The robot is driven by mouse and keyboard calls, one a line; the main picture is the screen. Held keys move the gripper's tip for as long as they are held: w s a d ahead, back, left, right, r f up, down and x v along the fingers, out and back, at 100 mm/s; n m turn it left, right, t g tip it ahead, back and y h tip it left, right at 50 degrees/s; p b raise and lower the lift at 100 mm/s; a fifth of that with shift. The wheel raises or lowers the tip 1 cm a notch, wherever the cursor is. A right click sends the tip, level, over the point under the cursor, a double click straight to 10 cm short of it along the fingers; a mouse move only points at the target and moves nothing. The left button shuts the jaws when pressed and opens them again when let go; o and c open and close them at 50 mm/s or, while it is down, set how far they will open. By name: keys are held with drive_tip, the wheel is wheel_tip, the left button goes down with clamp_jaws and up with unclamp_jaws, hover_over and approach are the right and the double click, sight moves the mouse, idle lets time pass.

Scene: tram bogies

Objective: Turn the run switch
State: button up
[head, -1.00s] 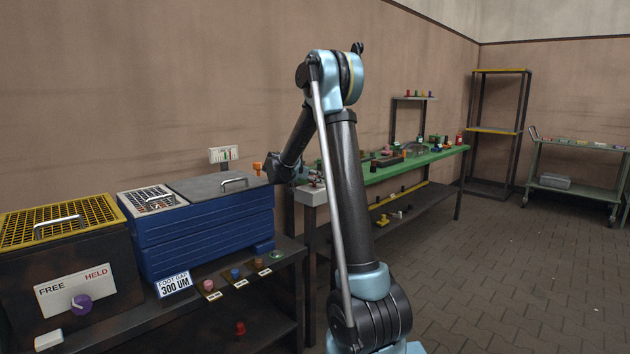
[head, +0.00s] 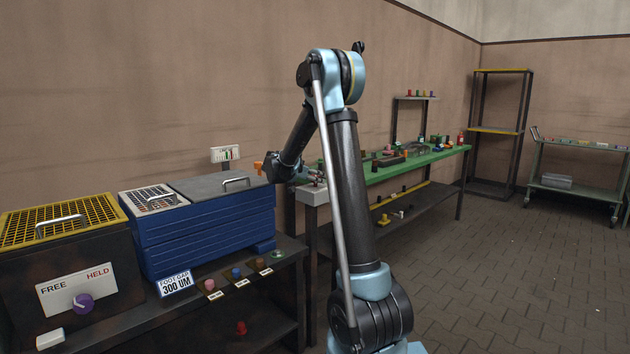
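No switch in view is labelled "run". A purple rotary knob (head: 83,303) sits on a white plate (head: 60,289) marked FREE and HELD, on the front of a dark box with a yellow grille at the far left. The knob's pale mark points up and left. My gripper (head: 312,176) is at the end of my bent arm, above the near end of the green bench (head: 385,175). It is small and partly hidden by my own arm, so its fingers are unclear. It is well to the right of the knob and apart from it.
A blue ribbed case (head: 210,233) with handled lids stands beside the dark box. A "FOOT GAP 300 UM" sign (head: 175,283) and several small coloured knobs (head: 237,273) line the dark bench's front. A shelf rack (head: 498,130) and trolley (head: 575,170) stand right. The right floor is clear.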

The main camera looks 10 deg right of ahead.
drive_tip(key=v, duration=1.1)
drive_tip(key=shift+a+f, duration=0.1)
drive_tip(key=s+d+f+n+g+y, duration=0.15)
drive_tip(key=s+d, duration=0.25)
drive_tip(key=s, duration=0.4)
drive_tip(key=s+d+f+n+g+y, duration=0.15)
drive_tip(key=s+d, duration=0.25)
drive_tip(key=s, duration=0.5)
drive_tip(key=s+d+f+n+g+y, duration=0.1)
drive_tip(key=s+d+f+n, duration=0.1)
drive_tip(key=s+d, duration=0.45)
drive_tip(key=s+a+f+n+y, duration=0.1)
drive_tip(key=s+f, duration=0.3)
drive_tip(key=s, duration=0.4)
drive_tip(key=s+a+f+n+g+y, duration=0.1)
drive_tip(key=s+a+f+n+y, duration=0.1)
drive_tip(key=s+f, duration=0.3)
drive_tip(key=s+a+f+n+g+y, duration=0.1)
drive_tip(key=s+a+f+n+y, duration=0.1)
drive_tip(key=s, duration=1.1)
wheel_tip(320, 180, down, 3)
drive_tip(key=shift+s+a+r+y, duration=0.1)
drive_tip(key=shift+s+a+y, duration=0.15)
drive_tip(key=shift+y, duration=0.35)
drive_tip(key=shift+w, duration=0.15)
drive_tip(key=shift+w+f, duration=0.2)
drive_tip(key=shift+w, duration=0.1)
